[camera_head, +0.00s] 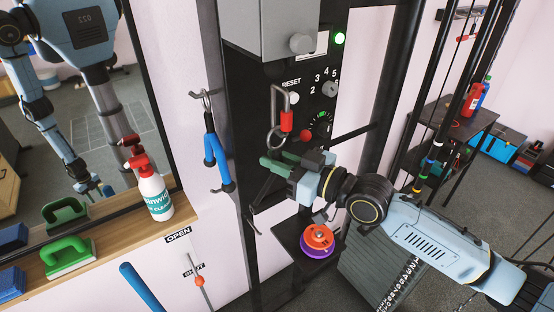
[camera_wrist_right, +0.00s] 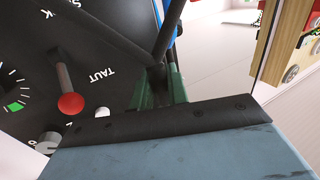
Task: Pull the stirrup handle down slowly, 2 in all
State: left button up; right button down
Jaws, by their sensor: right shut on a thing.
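The black stirrup handle (camera_head: 258,190) hangs in front of the dark machine column, below a metal carabiner (camera_head: 276,137) with a red sleeve. My right gripper (camera_head: 268,164) reaches in from the right and is shut on the handle's upper part. In the right wrist view the handle's dark bars (camera_wrist_right: 168,35) spread out above the green fingers of my right gripper (camera_wrist_right: 160,88). The exact contact is partly hidden by the fingers. My left gripper shows only as a reflection in the mirror, not directly.
The column carries a RESET button (camera_head: 292,99), a numbered dial (camera_head: 329,89), a red knob (camera_head: 306,136) and a lit green lamp (camera_head: 339,39). A blue rope handle (camera_head: 217,160) hangs left. Orange and purple plates (camera_head: 318,240) sit below. A spray bottle (camera_head: 153,190) stands on the shelf.

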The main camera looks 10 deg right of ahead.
aim_at(281, 197)
jog(key=shift+f+b, duration=0.9)
jog(key=shift+f, duration=0.5)
jog(key=shift+s+f+b, duration=0.1)
jog(key=shift+f+b, duration=0.8)
jog(key=shift+f, duration=0.25)
jog(key=shift+f+b, duration=0.9)
jog(key=shift+f, duration=0.3)
jog(key=shift+f+b, duration=0.9)
jog(key=shift+f, duration=0.25)
